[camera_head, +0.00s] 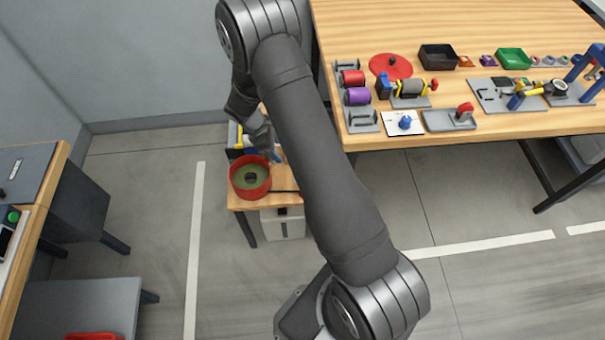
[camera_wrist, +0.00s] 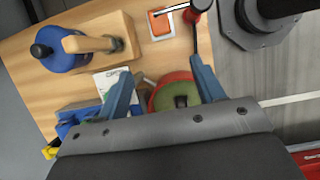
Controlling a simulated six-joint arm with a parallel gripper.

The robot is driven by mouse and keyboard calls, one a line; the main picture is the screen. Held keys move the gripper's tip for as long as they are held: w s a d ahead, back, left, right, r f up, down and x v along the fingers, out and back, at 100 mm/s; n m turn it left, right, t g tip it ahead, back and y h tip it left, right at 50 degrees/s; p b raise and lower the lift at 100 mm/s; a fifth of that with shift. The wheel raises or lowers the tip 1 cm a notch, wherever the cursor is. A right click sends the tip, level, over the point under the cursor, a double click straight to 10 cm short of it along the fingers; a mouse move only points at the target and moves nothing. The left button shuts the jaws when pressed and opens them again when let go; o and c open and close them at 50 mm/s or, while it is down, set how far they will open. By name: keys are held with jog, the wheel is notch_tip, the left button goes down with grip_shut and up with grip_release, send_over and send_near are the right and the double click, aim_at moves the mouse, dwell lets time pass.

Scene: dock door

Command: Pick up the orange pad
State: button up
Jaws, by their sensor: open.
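In the wrist view, a small orange square pad (camera_wrist: 161,23) with a pale border lies flat on the wooden table top, near the top edge of the picture. A thin pale rod crosses over or beside its upper edge. My gripper (camera_wrist: 165,89) is open, its two blue fingers pointing down at the table, apart from the pad. Between the fingers shows a round red dish (camera_wrist: 158,98) with a green inside and a dark piece in it. In the head view I cannot make out the pad on the small table; my arm hides part of that table.
The red dish (camera_head: 239,190) sits at the small table's front edge. A large bench (camera_head: 450,25) with many parts stands to the right.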

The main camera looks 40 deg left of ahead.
jog(key=x, duration=1.7)
jog(key=shift+s, duration=0.2)
jog(key=shift+c, duration=0.4)
jog(key=c, duration=1)
jog(key=shift+r, duration=0.2)
jog(key=shift+c, duration=0.2)
jog(key=shift+r, duration=0.55)
jog(key=s+a, duration=0.3)
jog(key=shift+r, duration=0.1)
notch_tip(320, 180, up, 13)
jog(key=shift+r, duration=0.2)
jog(key=shift+w+d, duration=0.1)
jog(key=shift+d, duration=0.05)
